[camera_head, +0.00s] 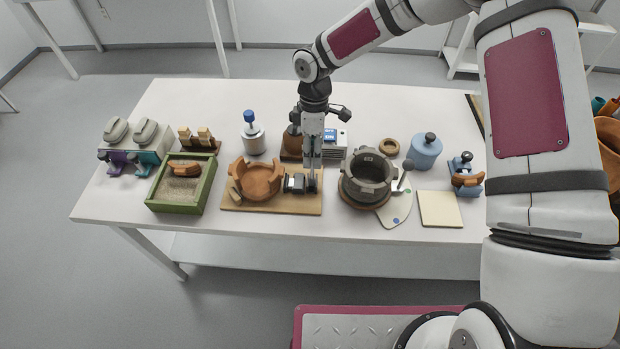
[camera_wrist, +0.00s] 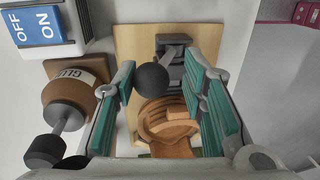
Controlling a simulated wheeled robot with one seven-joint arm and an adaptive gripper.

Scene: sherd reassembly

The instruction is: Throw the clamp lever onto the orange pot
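The orange pot (camera_head: 259,179), with a broken, notched rim, sits on a wooden board (camera_head: 300,207); it also shows in the wrist view (camera_wrist: 165,128). A dark grey clamp (camera_head: 296,184) stands on the board to the right of the pot. In the wrist view, the clamp's lever ends in a black ball knob (camera_wrist: 151,79). My gripper (camera_head: 313,186) is down at the clamp's right side. In the wrist view, its teal-padded fingers (camera_wrist: 160,98) are apart, with the knob between them and gaps showing on both sides. The fingers partly hide the clamp in the head view.
A brown glue bottle (camera_wrist: 73,93) and an ON/OFF box (camera_wrist: 45,27) stand close beside my gripper. A grey notched vessel (camera_head: 368,178) is to the right. A green sand tray (camera_head: 160,205) with a sherd is left. The front table strip is clear.

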